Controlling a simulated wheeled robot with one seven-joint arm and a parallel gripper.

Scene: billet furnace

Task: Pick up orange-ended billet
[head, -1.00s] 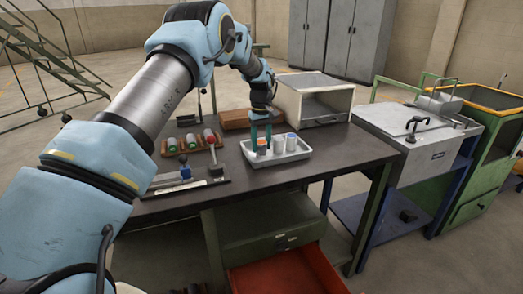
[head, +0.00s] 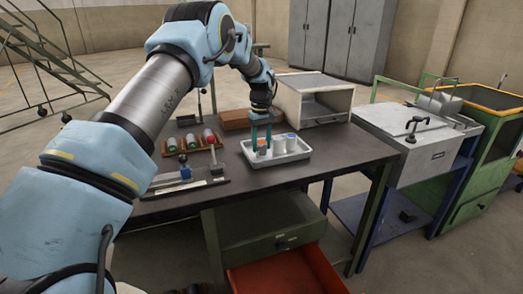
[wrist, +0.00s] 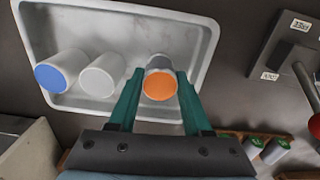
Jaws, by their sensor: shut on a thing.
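The orange-ended billet (wrist: 159,84) stands in the white tray, its orange end facing the wrist camera. It also shows in the head view (head: 262,143), partly hidden by the fingers. My gripper (wrist: 158,88) has its two green fingers on either side of this billet, shut on it. In the head view my gripper (head: 262,136) points down into the left part of the tray. I cannot tell whether the billet touches the tray floor.
The white tray (head: 285,157) also holds a white-ended billet (wrist: 103,75) and a blue-ended billet (wrist: 62,72). A rack of billets (head: 192,145) and a small stand (head: 216,169) are to the left. A furnace box (head: 314,98) stands behind. The table's front right is clear.

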